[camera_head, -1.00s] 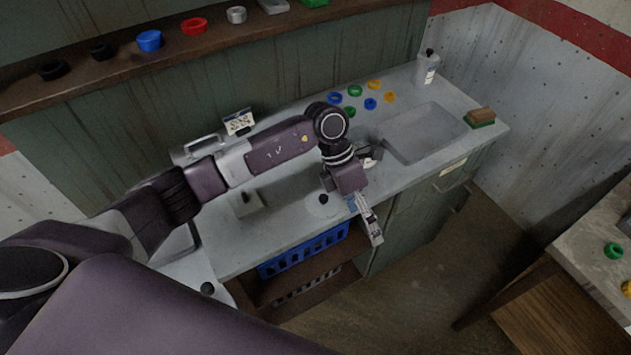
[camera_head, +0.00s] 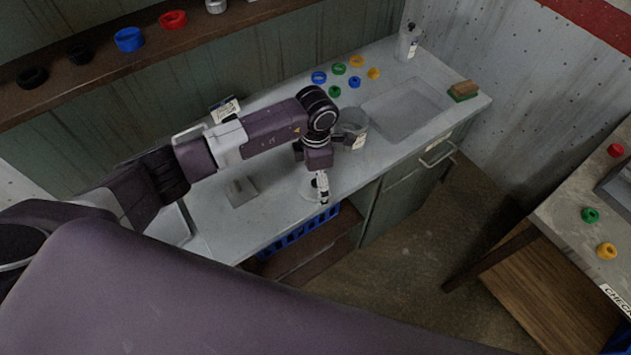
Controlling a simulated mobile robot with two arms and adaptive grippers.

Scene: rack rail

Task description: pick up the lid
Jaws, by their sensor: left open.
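The lid (camera_head: 307,193) is a pale round disc lying on the counter near its front edge. It is mostly hidden behind my left gripper (camera_head: 323,198), and its dark knob does not show. My left gripper is open and points down over the lid; I cannot tell whether its fingers touch or surround the knob. A grey round pot (camera_head: 360,131) with a label stands on the counter just behind and right of my left wrist. My right gripper is not in view.
The counter (camera_head: 262,223) holds a sink (camera_head: 404,108), several coloured rings, a bottle (camera_head: 407,44) and a sponge (camera_head: 463,90). A blue crate (camera_head: 292,235) sits below the counter. A shelf (camera_head: 60,95) with rings runs along the back. Another table (camera_head: 568,235) stands at right.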

